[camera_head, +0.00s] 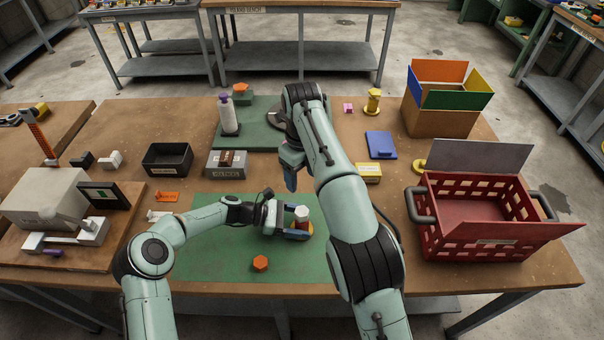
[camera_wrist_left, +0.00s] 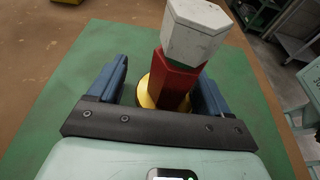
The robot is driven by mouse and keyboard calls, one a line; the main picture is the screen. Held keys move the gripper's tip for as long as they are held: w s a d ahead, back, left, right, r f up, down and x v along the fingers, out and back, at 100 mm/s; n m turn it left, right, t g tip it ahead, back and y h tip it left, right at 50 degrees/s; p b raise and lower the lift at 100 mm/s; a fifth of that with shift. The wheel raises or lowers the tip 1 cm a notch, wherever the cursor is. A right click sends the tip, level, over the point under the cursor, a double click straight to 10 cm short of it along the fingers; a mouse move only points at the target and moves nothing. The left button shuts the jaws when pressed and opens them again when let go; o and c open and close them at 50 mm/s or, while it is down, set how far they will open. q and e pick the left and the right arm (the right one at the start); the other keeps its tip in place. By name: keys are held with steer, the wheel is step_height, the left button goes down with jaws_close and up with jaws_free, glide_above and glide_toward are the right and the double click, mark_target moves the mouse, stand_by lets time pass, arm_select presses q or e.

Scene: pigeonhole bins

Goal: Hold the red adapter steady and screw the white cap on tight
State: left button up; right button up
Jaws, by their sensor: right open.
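The red adapter (camera_head: 301,225) stands upright on the green mat (camera_head: 200,265), with a yellow base around its foot. The white cap (camera_head: 301,212) sits on top of it; I cannot tell how tightly. In the left wrist view the red adapter (camera_wrist_left: 172,82) and white cap (camera_wrist_left: 194,32) stand between my fingers. My left gripper (camera_head: 298,229) reaches around the adapter low down. Its jaws (camera_wrist_left: 163,75) are open, with a clear gap on the left side. My right gripper (camera_head: 290,180) points down, open and empty, behind the adapter; its fingers are partly hidden by its arm.
An orange hexagonal piece (camera_head: 260,263) lies on the mat in front. A red crate (camera_head: 480,230) stands at the right. A grey bin (camera_head: 227,163) and black bin (camera_head: 167,158) stand behind the mat. The mat's left part is clear.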

arm_select(q)
steer(key=shift+s+a+f, duration=0.2)
steer(key=shift+f, duration=0.35)
steer(key=v, duration=0.8)
steer(key=r+v, duration=0.1)
steer(key=v, duration=0.3)
steer(key=shift+w+d, duration=0.2)
steer(key=shift+s, duration=0.1)
